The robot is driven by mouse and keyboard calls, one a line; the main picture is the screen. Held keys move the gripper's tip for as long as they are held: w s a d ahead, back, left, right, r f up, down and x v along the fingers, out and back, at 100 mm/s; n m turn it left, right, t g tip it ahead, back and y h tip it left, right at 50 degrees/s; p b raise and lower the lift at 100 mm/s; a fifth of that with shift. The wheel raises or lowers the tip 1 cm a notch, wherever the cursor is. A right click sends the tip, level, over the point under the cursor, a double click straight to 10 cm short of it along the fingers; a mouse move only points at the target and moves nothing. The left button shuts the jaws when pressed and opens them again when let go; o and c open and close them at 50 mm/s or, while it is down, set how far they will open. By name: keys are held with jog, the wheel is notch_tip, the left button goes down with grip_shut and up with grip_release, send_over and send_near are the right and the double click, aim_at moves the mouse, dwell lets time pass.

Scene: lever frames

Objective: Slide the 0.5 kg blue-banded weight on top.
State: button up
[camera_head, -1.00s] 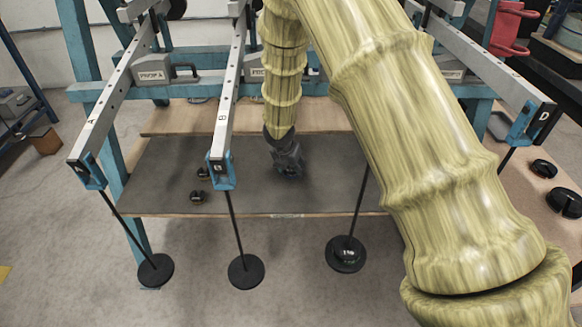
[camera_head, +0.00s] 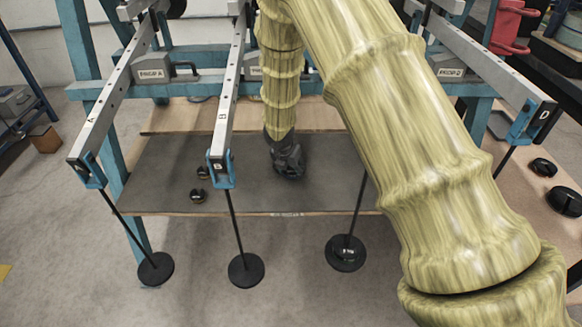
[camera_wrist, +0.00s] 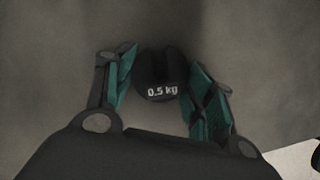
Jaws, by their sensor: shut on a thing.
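The small dark weight marked 0.5 kg (camera_wrist: 160,92) is between the teal-padded fingers of my gripper (camera_wrist: 158,68) in the wrist view. Its slot faces away from my palm; its blue band is not clear. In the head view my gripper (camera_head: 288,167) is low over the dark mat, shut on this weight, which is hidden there. A hanger plate (camera_head: 346,263) right of the gripper carries a dark weight (camera_head: 346,252) with a greenish label. Its rod rises behind my arm, which hides its lever.
Lever A (camera_head: 110,105) and lever B (camera_head: 228,100) have bare hanger plates (camera_head: 155,269) and (camera_head: 245,270). Lever D (camera_head: 505,80) is at the right. Two small weights (camera_head: 197,196) and (camera_head: 203,172) sit on the mat (camera_head: 155,170). More dark weights (camera_head: 565,201) lie on the right bench.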

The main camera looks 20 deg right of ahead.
jog(key=o, duration=1.2)
jog(key=shift+o, duration=0.2)
jog(key=v, duration=1.2)
